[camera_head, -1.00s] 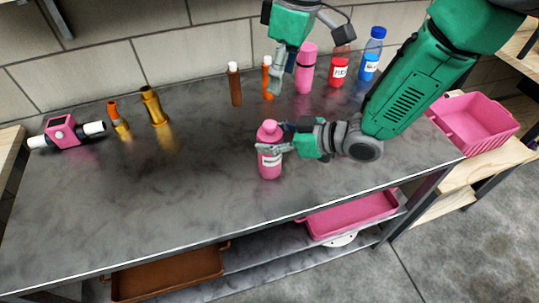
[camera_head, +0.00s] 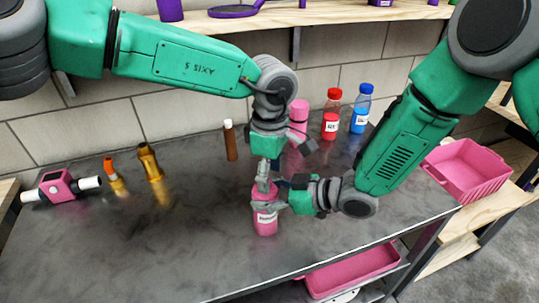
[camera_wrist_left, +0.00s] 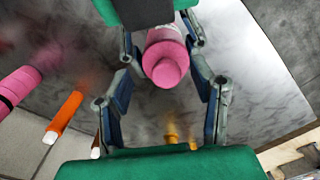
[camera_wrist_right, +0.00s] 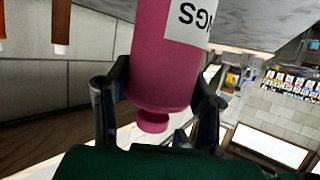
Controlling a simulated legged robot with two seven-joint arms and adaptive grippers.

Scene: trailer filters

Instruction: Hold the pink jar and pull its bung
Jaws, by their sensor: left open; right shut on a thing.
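The pink jar (camera_head: 265,223), with a white label, stands upright on the dark metal table, or just above it; I cannot tell which. My right gripper (camera_head: 270,208) is shut on its upper part from the right. In the right wrist view the jar (camera_wrist_right: 166,62) sits between the fingers, its bung (camera_wrist_right: 152,122) lower in the picture. My left gripper (camera_head: 264,187) points down over the jar's top, open. In the left wrist view the round pink bung (camera_wrist_left: 164,70) lies between its spread fingers, with gaps on both sides. The head view hides the bung behind the left fingers.
A brown tube (camera_head: 230,141), a pink bottle (camera_head: 299,115), a red bottle (camera_head: 331,115) and a blue bottle (camera_head: 361,110) stand behind. Golden bottles (camera_head: 153,172) and a pink device (camera_head: 57,187) are left. A pink crate (camera_head: 467,170) is right. The table's front left is clear.

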